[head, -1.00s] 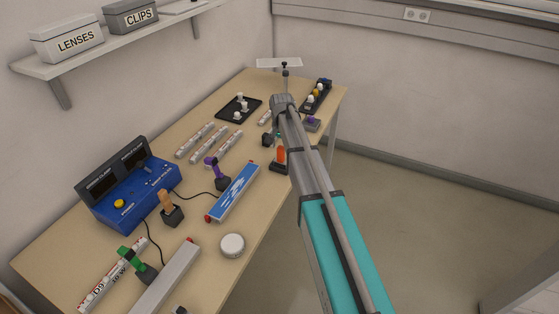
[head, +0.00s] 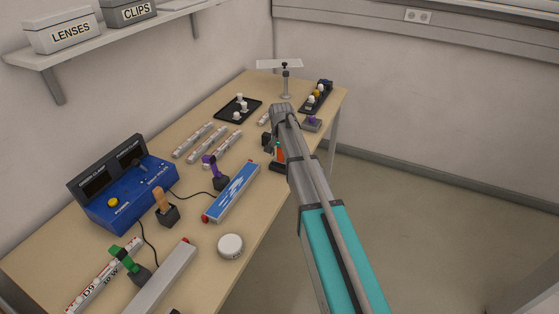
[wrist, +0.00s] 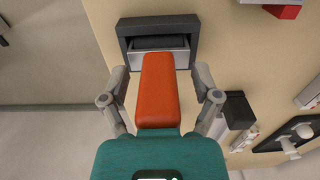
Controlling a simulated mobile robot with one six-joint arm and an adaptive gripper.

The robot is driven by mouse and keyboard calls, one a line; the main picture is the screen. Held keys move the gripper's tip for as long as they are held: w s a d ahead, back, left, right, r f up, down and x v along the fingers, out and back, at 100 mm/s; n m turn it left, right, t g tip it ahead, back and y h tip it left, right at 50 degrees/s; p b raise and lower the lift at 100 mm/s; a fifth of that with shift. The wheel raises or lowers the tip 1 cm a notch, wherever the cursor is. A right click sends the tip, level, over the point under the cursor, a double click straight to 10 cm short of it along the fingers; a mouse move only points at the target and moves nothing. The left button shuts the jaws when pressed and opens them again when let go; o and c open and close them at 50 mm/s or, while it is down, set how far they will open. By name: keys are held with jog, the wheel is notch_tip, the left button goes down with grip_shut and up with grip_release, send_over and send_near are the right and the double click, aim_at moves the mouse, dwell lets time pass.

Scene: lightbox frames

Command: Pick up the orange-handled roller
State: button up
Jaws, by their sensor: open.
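The orange-handled roller (wrist: 158,92) is in the middle of the wrist view, with its orange handle toward me and its far end at a dark grey holder (wrist: 124,44). In the head view a bit of the orange handle (head: 279,152) shows beside my arm, which hides the rest. My gripper (wrist: 161,82) is open, with one finger on each side of the handle and visible gaps between. The fingers do not appear to touch it.
A small dark block (wrist: 238,111) stands close to the right finger in the wrist view. A black tray (wrist: 268,145) with white pieces lies further right. The bench's edge is just left of the holder, with open floor beyond.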

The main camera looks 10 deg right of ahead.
dwell(0.4)
grip_shut()
jog(key=shift+r, duration=0.2)
dwell(0.3)
notch_tip(320, 180, up, 2)
jog(key=shift+r+p, duration=0.1)
jog(key=shift+p, duration=1.15)
jog(key=s+d+r+p, duration=0.1)
jog(key=s+r+p, duration=0.9)
jog(key=s, duration=0.4)
jog(key=shift+d+r, duration=0.25)
jog(key=shift+d, duration=0.15)
jog(key=shift+w+a, duration=0.1)
jog(key=shift+a, duration=0.05)
